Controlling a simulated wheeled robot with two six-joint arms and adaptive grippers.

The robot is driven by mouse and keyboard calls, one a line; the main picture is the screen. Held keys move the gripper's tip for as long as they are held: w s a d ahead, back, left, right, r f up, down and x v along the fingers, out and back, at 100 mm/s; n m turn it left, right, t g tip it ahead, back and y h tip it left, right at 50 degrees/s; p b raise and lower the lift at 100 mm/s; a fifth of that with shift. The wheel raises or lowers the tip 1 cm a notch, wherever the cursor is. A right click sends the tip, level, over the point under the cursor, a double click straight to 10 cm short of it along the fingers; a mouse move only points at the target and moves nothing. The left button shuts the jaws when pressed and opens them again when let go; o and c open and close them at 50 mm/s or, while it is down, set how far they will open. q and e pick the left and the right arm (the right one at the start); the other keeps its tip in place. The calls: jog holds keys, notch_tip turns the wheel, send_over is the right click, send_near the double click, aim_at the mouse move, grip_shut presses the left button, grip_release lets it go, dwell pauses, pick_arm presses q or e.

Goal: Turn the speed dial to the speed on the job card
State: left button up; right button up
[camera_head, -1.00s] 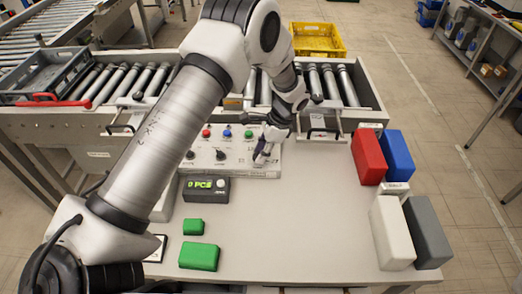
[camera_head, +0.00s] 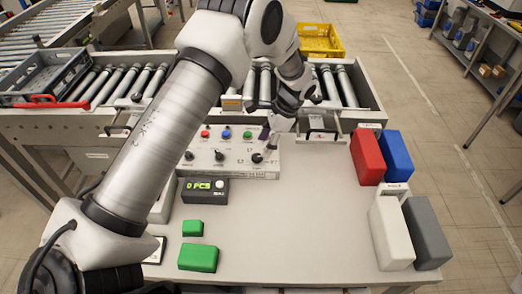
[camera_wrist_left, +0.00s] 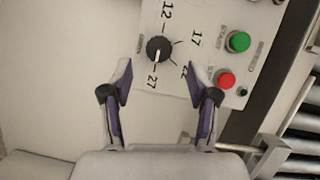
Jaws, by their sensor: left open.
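The black speed dial (camera_wrist_left: 158,48) sits on the light control panel (camera_head: 232,172), with 12, 17, 22 and 27 printed around it. In the left wrist view its white pointer line points toward 27. The dial also shows in the head view (camera_head: 257,158). My left gripper (camera_wrist_left: 160,82) is open and empty, its fingertips apart from the dial, which shows just beyond the gap between them. In the head view the left gripper (camera_head: 268,138) is just above the panel's right part. The job card (camera_head: 155,249) is mostly hidden behind my left arm; its text is not readable.
A green button (camera_wrist_left: 238,41) and a red button (camera_wrist_left: 225,79) are beside the dial. A counter display (camera_head: 205,190) stands in front of the panel. Green blocks (camera_head: 198,257) lie at left; red (camera_head: 368,157), blue, white and grey blocks at right. The table's middle is clear.

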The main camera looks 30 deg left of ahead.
pick_arm(q)
jog(key=v, duration=0.7)
jog(key=shift+d+r, duration=0.2)
jog(key=shift+r, duration=0.15)
jog(key=shift+w, duration=0.1)
